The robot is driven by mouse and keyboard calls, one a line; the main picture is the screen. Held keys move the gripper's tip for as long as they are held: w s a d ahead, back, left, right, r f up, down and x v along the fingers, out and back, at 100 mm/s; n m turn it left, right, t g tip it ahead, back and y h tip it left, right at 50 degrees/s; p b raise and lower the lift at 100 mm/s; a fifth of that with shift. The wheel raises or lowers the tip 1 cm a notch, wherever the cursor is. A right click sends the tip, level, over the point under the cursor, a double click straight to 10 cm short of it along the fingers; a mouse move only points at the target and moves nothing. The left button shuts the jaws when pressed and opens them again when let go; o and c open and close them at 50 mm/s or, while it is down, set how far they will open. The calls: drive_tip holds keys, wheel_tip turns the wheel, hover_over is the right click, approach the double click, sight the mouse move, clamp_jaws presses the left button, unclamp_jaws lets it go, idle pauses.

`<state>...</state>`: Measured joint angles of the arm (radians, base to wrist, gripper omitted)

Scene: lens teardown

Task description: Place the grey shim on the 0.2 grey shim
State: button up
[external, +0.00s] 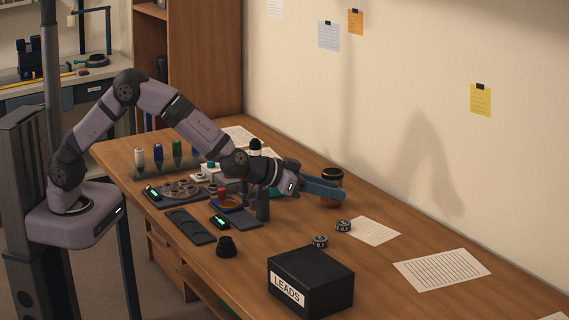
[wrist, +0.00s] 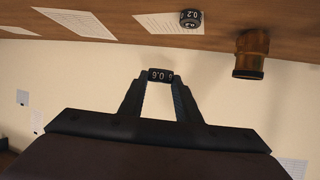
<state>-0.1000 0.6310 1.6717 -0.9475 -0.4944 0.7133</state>
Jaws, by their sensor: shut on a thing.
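My gripper (wrist: 160,78) is shut on a small dark grey shim (wrist: 160,75), whose label looks like 0.6 upside down. The held shim sits between the fingertips, clear of the table. The 0.2 grey shim (wrist: 190,18) lies apart from it, on the table by a paper sheet. In the external view my gripper (external: 340,194) reaches sideways toward the wall, over the table, and its held shim cannot be made out. The 0.2 shim also appears there (external: 343,226), lower than the gripper. Another similar grey shim (external: 320,241) lies just to its left.
A brown and black cylinder (external: 331,185) stands close to my gripper and shows in the wrist view (wrist: 252,55). A black LEADS box (external: 310,280) stands at the front. Paper sheets (external: 442,269) lie right. Trays (external: 188,226) and lens parts crowd the left.

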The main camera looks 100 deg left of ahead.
hover_over(336, 230)
drive_tip(key=shift+f+b, duration=1.15)
drive_tip(key=shift+f, duration=3.4)
drive_tip(key=shift+f, duration=0.2)
drive_tip(key=o, duration=1.1)
drive_tip(key=shift+c, duration=0.2)
drive_tip(key=shift+s+d+r, duration=0.1)
drive_tip(key=shift+d+r, duration=0.05)
drive_tip(key=shift+r, duration=0.05)
drive_tip(key=shift+s+d+r, duration=0.1)
drive_tip(key=shift+s, duration=0.1)
drive_tip(key=b+v, duration=0.1)
drive_tip(key=v, duration=1)
drive_tip(key=shift+s+r, duration=0.1)
drive_tip(key=shift+s, duration=0.1)
